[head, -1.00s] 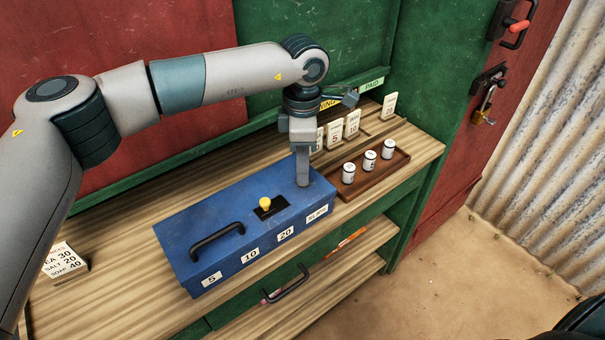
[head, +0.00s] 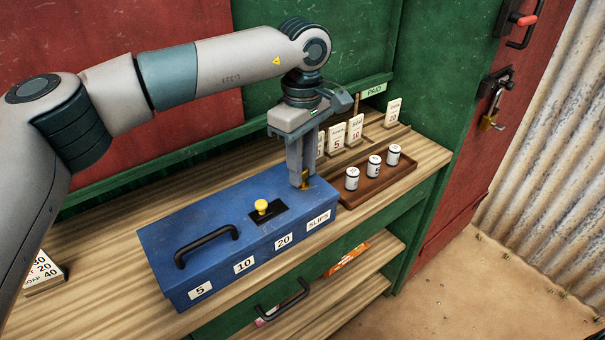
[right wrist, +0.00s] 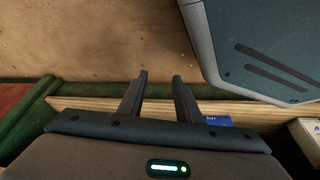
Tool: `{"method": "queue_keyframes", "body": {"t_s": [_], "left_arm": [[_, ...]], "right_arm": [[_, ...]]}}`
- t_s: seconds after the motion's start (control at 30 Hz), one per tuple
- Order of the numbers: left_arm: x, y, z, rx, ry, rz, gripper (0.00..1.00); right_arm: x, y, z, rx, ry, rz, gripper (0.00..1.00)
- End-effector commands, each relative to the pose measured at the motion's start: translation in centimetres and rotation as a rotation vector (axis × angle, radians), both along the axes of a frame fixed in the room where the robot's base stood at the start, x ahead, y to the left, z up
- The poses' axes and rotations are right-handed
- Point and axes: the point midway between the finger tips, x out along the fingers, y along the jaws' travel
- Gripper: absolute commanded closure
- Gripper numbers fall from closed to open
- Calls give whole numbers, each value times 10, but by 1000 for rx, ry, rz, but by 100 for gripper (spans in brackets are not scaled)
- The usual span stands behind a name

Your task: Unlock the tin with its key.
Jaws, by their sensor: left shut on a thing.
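The blue tin (head: 195,250) lies on the wooden counter. It has a black carry handle (head: 206,245) and number labels along its front. A yellow knob (head: 262,206) stands on a black plate (head: 272,214) in its lid. My left gripper (head: 304,181) points down at the right end of the lid, shut on a small brass piece, which looks like the key (head: 305,182). The fingers hide most of it, and I cannot tell whether its tip is in a keyhole. In the right wrist view my right gripper (right wrist: 160,77) is open and empty.
A brown tray (head: 378,185) with 3 white cylinders stands right of the tin, close to the left gripper. Price cards (head: 355,129) stand behind it. Shelves with a wrapped orange item (head: 346,258) are below the counter.

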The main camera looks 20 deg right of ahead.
Motion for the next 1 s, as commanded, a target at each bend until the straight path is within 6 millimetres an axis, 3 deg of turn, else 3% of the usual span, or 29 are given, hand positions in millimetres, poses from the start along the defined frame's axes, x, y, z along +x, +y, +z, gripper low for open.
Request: {"method": "queue_keyframes", "body": {"t_s": [0.4,0.93,0.97,1.0], "left_arm": [[0,0,1,-1,-2,-234,97],[0,0,1,-1,-2,-265,97],[0,0,1,-1,-2,-265,68],[0,0,1,-1,-2,-265,58]], "right_arm": [[-13,-12,-5,-22,85,-10,69],[-14,-14,-5,-25,94,-11,69],[-14,-14,-5,-24,93,-11,69],[-14,-14,-5,-24,93,-11,69]]}}
